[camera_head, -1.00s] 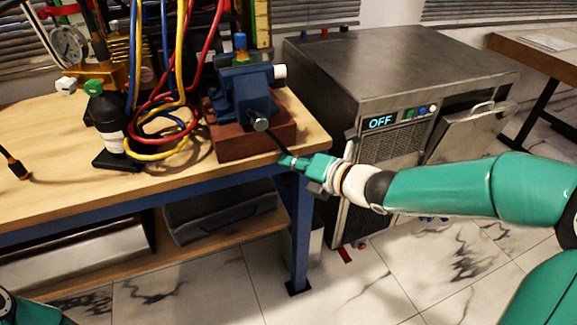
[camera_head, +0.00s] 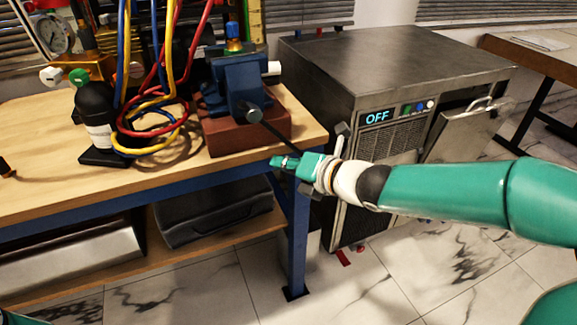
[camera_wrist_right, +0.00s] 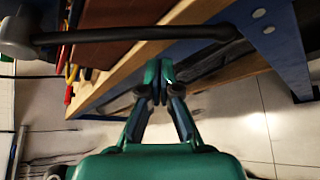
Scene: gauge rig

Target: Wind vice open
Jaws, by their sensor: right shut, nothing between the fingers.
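The blue vice (camera_head: 236,85) stands on a red-brown block (camera_head: 245,138) at the right end of the wooden bench. Its dark handle bar (camera_head: 277,136) slants down to the right from the round screw head (camera_head: 252,112). In the right wrist view the bar (camera_wrist_right: 130,34) runs across the top. My right gripper (camera_head: 275,161) is at the bench edge, just below the bar's lower part. Its fingertips (camera_wrist_right: 160,70) are shut and empty, and show apart from the bar in the wrist view. How far the vice jaws are apart is unclear. My left gripper is out of view.
Coloured hoses (camera_head: 150,125) and a black bottle (camera_head: 97,120) stand left of the vice. A metal cabinet (camera_head: 400,70) showing OFF is close on the right. The blue bench leg (camera_head: 297,235) is below my right gripper. A black case (camera_head: 213,212) lies on the lower shelf.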

